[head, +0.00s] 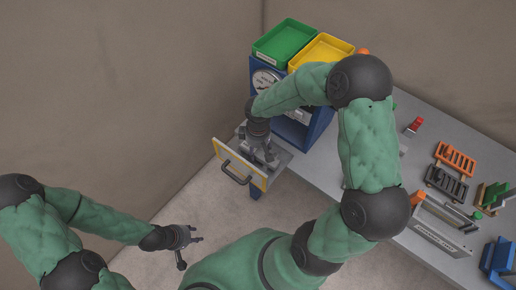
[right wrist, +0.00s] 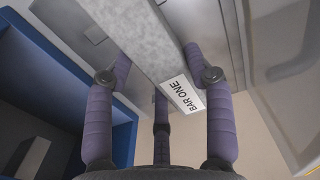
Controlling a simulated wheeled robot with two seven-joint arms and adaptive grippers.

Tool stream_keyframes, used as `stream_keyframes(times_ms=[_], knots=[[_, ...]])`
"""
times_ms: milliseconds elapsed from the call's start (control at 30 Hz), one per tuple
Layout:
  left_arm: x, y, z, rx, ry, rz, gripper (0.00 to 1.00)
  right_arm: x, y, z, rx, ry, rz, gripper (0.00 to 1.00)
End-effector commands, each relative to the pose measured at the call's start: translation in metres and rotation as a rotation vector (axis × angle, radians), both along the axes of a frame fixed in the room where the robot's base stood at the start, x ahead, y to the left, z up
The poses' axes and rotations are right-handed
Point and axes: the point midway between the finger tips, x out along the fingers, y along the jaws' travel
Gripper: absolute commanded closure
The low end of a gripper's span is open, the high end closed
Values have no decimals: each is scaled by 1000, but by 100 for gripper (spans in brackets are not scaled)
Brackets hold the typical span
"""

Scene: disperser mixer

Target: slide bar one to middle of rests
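Bar one (right wrist: 145,50) is a grey block with a white label reading BAR ONE (right wrist: 183,93). In the right wrist view it runs diagonally from the upper left, between the fingers of my right gripper (right wrist: 158,62). The fingers are spread on either side of it, and firm contact is not visible. In the head view my right gripper (head: 262,153) is at the pulled-out drawer (head: 231,165) and hides the bar. I cannot make out the rests. My left gripper (head: 183,238) is open and empty over the floor at the lower left.
The drawer has a yellow-edged front with a black handle and belongs to a blue cabinet (head: 320,120). Green (head: 285,40) and yellow (head: 322,50) trays sit on top.

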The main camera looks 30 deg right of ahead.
Motion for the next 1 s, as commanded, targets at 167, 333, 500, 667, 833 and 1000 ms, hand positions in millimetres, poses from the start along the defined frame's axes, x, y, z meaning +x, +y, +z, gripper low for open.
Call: stream_keyframes(times_ms=[167,333,500,667,833,1000], knots=[[0,0,0,0,0,0,60,0,0,0,0,0,0,98],[0,0,0,0,0,0,60,1,0,0,0,0,0,98],[0,0,0,0,0,0,60,6,-2,0,0,1,0,98],[0,0,0,0,0,0,60,11,-4,0,-1,0,0,98],[0,0,1,0,0,0,60,17,-6,0,-1,0,-1,99],[0,0,1,0,0,0,60,22,-8,0,0,-1,0,99]])
